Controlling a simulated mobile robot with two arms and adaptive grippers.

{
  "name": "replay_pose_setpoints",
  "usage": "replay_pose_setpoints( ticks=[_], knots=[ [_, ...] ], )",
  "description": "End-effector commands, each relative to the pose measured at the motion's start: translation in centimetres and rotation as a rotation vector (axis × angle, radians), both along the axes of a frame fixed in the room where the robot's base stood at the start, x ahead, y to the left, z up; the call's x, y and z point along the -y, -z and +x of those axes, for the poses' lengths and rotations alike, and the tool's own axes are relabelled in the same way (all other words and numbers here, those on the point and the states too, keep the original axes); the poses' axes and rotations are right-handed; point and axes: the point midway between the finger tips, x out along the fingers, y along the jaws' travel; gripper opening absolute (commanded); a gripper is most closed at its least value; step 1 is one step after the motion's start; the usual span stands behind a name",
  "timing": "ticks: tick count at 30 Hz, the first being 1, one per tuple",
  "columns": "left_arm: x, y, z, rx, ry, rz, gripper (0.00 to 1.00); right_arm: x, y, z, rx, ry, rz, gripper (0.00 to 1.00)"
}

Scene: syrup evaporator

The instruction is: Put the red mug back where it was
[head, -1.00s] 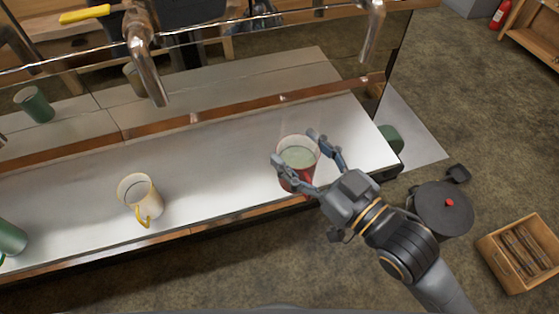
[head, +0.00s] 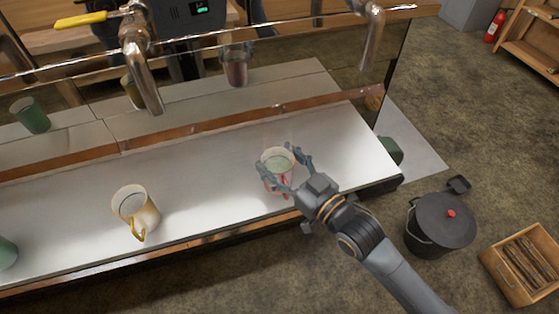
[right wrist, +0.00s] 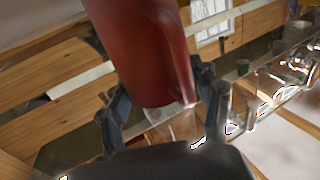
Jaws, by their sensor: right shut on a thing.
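The red mug (head: 280,184) is over the right part of the pale counter (head: 215,185) in the head view. It looks upright, with a pale greenish fill and faint steam above it. My right gripper (head: 285,167) is shut around its sides. In the right wrist view the red mug (right wrist: 140,50) fills the upper middle between the fingers (right wrist: 165,110), and its lower edge shows clear. It appears held above the counter; the exact height is hard to tell. My left gripper is not in view.
A cream mug with a yellow handle (head: 135,212) stands on the counter left of the red mug. A green mug (head: 7,253) stands at the far left edge. Metal taps (head: 143,65) overhang the back. A lidded dark pot (head: 440,226) and wooden crate (head: 525,262) are on the floor right.

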Motion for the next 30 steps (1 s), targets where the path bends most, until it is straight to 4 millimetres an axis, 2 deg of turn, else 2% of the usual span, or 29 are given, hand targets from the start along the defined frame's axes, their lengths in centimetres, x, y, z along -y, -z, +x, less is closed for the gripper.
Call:
replay_pose_setpoints(
  ticks=[12,13,16,28,30],
  knots=[
    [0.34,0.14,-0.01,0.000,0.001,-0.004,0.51,0.00,0.45,-0.01,0.003,0.000,0.001,0.01],
    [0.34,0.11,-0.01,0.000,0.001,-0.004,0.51,0.00,0.55,-0.02,0.000,0.000,0.000,0.68],
    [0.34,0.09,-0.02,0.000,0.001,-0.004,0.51,0.00,0.53,-0.04,0.000,0.000,0.000,0.87],
    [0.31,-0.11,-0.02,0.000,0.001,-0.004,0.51,0.00,0.04,-0.04,0.001,0.000,0.001,0.87],
    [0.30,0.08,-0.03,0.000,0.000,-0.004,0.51,0.52,0.37,-0.61,-0.002,0.000,-0.001,0.87]
  ],
)
